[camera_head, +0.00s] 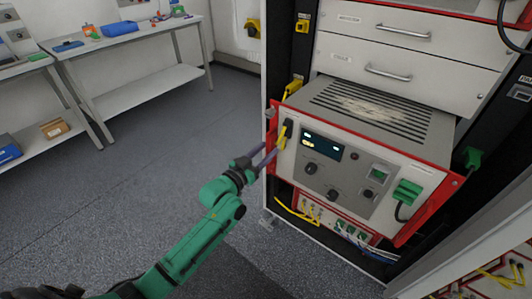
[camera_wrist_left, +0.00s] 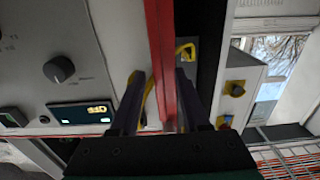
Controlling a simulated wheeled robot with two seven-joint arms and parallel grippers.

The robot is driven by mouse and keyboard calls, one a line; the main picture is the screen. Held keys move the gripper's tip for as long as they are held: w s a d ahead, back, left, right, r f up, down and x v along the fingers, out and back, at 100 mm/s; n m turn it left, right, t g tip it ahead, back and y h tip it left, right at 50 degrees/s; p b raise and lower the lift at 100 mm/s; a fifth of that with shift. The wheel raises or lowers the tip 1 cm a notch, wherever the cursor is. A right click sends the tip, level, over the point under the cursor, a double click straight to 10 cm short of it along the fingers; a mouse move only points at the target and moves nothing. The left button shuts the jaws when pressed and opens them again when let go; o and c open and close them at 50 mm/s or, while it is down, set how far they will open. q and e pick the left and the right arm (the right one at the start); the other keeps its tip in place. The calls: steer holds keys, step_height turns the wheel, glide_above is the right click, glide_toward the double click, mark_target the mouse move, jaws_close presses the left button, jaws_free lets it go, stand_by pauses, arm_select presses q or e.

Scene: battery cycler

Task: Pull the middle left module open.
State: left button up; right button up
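The middle left module (camera_head: 330,170) has a light grey front in a red frame, with a small display, knobs and a green connector. It stands out from the rack, its slotted top (camera_head: 375,108) showing. My left gripper (camera_head: 282,146) is at the module's left front edge, by a black and yellow fitting (camera_head: 288,129). In the left wrist view its two dark fingers (camera_wrist_left: 161,78) stand apart, one on each side of the red edge (camera_wrist_left: 162,45). A gap shows beside the left finger; contact at the tips is unclear. My right gripper is not in view.
Closed drawers with bar handles (camera_head: 388,73) sit above the module. Yellow and blue cables (camera_head: 300,210) hang below it. A green plug (camera_head: 473,158) is on the right post. Workbenches (camera_head: 125,40) stand at the back left, with clear floor (camera_head: 150,165) between.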

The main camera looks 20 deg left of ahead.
arm_select(q)
steer(key=shift+f, duration=0.2)
steer(key=v, duration=1.4)
steer(key=shift+s+r+b, duration=0.2)
steer(key=shift+s+b, duration=0.15)
steer(key=shift+b, duration=0.1)
steer(key=shift+a+f, duration=0.1)
steer(key=s+a+f+n+g+y, duration=0.1)
steer(key=s+a+f+g+y, duration=0.15)
steer(key=f, duration=0.65)
steer(key=s+a+f+g+y, duration=0.1)
steer(key=s+a+f, duration=0.15)
steer(key=f, duration=0.65)
steer(key=s+a+f+n+g+y, duration=0.1)
steer(key=a+f+g+y, duration=0.15)
steer(key=f, duration=0.65)
steer(key=s+a+f+g, duration=0.1)
steer(key=s+f+g, duration=0.3)
steer(key=s+f, duration=0.8)
steer(key=s+d+f+g, duration=0.2)
steer(key=s+f, duration=0.3)
steer(key=s, duration=0.3)
steer(key=s+d+f+g, duration=0.2)
steer(key=s+f, duration=0.3)
steer(key=s, duration=0.4)
steer(key=shift+s+f+g+y, duration=0.2)
steer(key=shift+g+y, duration=0.2)
steer(key=shift+g, duration=0.5)
